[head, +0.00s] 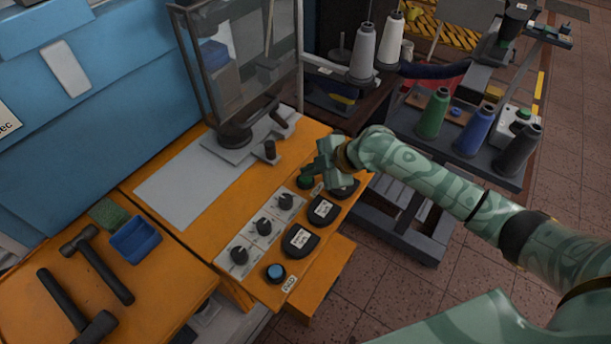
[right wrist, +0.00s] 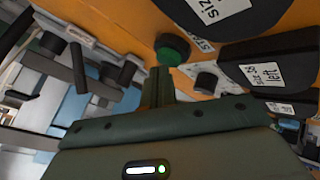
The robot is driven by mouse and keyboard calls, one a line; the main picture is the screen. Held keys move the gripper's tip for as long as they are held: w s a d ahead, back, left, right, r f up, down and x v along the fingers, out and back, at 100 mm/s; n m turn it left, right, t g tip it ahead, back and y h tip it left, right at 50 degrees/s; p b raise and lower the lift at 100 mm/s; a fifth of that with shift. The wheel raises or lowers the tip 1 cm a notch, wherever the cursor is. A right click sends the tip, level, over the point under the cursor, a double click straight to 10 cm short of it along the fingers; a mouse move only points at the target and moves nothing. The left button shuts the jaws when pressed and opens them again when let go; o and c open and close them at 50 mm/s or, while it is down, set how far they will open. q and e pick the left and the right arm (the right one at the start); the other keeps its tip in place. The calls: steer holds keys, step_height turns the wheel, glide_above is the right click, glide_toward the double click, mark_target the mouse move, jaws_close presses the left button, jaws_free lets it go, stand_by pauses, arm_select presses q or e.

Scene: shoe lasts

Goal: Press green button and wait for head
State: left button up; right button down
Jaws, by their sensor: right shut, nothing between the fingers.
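The green button (head: 305,181) sits at the far end of the orange machine table's control row. It also shows in the right wrist view (right wrist: 172,50), just beyond my fingertips. My right gripper (head: 318,172) is shut and empty, its fingers (right wrist: 160,82) close to the button; I cannot tell whether they touch it. My left gripper is in neither view.
Black size pads (head: 301,240), several dials (head: 264,226) and a blue button (head: 275,273) line the table's front. Hammers (head: 97,265) and a blue tray (head: 136,240) lie at the left. A cart with thread spools (head: 474,130) stands at the right.

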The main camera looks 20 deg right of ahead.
mark_target(310, 178)
steer(key=shift+f, duration=0.35)
steer(key=shift+r, duration=0.1)
stand_by(0.5)
steer(key=shift+r+p, duration=0.6)
steer(key=shift+r, duration=0.25)
step_height(310, 178, up, 5)
steer(key=p, duration=0.4)
stand_by(0.5)
